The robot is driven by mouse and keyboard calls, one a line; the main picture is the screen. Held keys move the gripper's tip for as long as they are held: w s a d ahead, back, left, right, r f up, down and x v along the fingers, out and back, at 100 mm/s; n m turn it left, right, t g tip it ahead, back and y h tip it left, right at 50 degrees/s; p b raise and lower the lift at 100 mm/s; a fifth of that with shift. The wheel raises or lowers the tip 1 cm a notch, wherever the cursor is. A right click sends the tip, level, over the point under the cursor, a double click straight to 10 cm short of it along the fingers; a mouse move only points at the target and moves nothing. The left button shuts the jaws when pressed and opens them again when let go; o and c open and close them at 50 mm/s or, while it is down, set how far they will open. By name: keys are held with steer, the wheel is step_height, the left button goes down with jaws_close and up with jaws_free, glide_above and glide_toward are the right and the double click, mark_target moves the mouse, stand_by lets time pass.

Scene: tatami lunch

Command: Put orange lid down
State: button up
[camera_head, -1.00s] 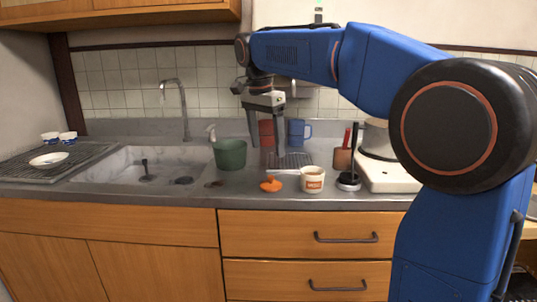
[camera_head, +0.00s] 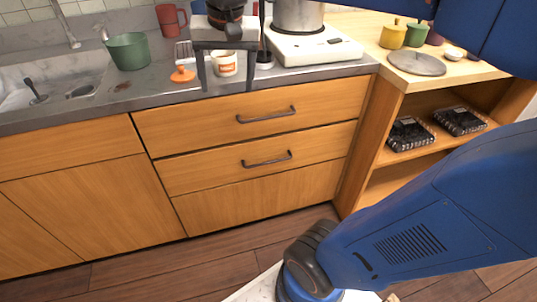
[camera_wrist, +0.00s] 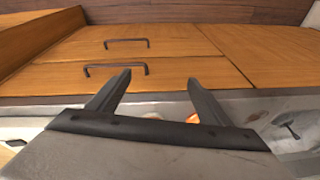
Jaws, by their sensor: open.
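The orange lid (camera_head: 182,75) lies on the grey counter near its front edge, left of a white cup with an orange label (camera_head: 224,64). My gripper (camera_head: 227,91) is open and empty, with its fingers pointing down in front of the cup and the counter edge. The lid is to the left of the fingers and apart from them in the head view. In the wrist view my gripper (camera_wrist: 159,76) shows two spread fingers with nothing between the tips. A small orange patch (camera_wrist: 193,118), probably the lid, shows beside the right finger's base, mostly hidden.
A green pot (camera_head: 128,52) stands by the sink (camera_head: 60,95). A red mug (camera_head: 170,20) is behind. A white cooker (camera_head: 315,45) bears a metal pot. The wooden drawers (camera_head: 250,120) are shut. A side shelf unit (camera_head: 410,90) stands right; the floor in front is clear.

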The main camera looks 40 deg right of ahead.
steer(key=s+d+f+n+t, duration=0.1)
steer(key=s+f+n, duration=0.4)
steer(key=s+f, duration=0.9)
steer(key=shift+d+f+t, duration=0.4)
steer(key=shift+d+f, duration=0.15)
